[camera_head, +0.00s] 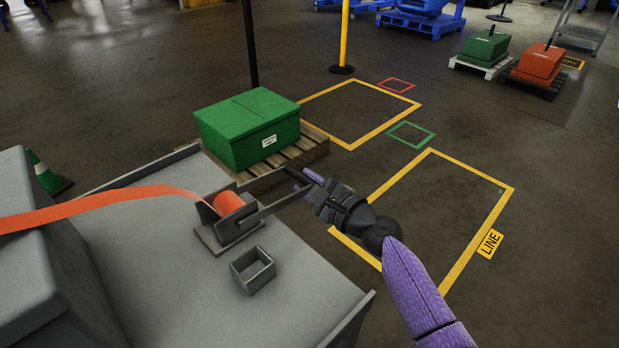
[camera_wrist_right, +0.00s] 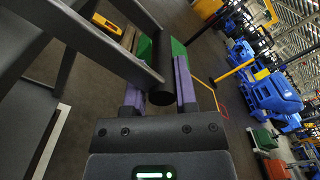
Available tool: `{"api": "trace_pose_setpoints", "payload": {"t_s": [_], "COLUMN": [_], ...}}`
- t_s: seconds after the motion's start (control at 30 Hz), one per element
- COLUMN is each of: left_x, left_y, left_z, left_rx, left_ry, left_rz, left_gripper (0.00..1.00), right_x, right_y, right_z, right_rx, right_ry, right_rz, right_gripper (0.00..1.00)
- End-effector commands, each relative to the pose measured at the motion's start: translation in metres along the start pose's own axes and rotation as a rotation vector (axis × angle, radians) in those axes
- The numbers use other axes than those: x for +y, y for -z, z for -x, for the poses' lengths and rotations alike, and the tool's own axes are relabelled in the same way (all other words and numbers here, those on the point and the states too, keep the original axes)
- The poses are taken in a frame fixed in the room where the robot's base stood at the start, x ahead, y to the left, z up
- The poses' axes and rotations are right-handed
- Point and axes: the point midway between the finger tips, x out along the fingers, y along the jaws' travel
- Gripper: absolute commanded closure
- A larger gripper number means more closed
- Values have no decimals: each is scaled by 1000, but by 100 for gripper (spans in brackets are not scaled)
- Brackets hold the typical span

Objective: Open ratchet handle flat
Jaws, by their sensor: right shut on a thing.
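The grey ratchet (camera_head: 228,215) sits on the grey platform, with an orange strap (camera_head: 110,207) wound on its spool. Its handle (camera_head: 275,207) points right, out past the platform's edge, toward my right gripper (camera_head: 303,182). In the right wrist view, the dark handle (camera_wrist_right: 95,45) comes in from the upper left, and its round black bar (camera_wrist_right: 161,97) lies between the purple fingers of my right gripper (camera_wrist_right: 158,92). The gripper is shut on the handle's end. My left gripper is not in view.
A small open grey box (camera_head: 253,270) stands on the platform (camera_head: 190,300) near the ratchet. A green crate (camera_head: 245,130) on a wooden pallet (camera_head: 312,147) is just behind the handle. A yellow floor outline (camera_head: 475,178) lies right.

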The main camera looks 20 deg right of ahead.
Motion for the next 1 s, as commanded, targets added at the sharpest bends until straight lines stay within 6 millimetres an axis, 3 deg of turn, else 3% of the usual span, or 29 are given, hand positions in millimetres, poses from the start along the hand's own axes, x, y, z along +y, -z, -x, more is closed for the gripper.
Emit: {"api": "trace_pose_setpoints", "payload": {"t_s": [0.63,0.67,0.77,1.0], "left_x": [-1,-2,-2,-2], "left_y": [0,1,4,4], "left_z": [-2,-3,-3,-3], "left_rx": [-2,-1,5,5], "left_ry": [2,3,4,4], "left_rz": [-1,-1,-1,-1], "left_gripper": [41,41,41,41], "right_x": [7,6,6,5], "right_y": [-1,-1,-1,1], "right_z": [-1,-1,-1,-1], "right_rx": [-12,-12,-10,-5], "right_ry": [-5,-5,-4,-1], "right_rz": [-47,-47,-46,-44], "right_gripper": [100,60,39,36]}}
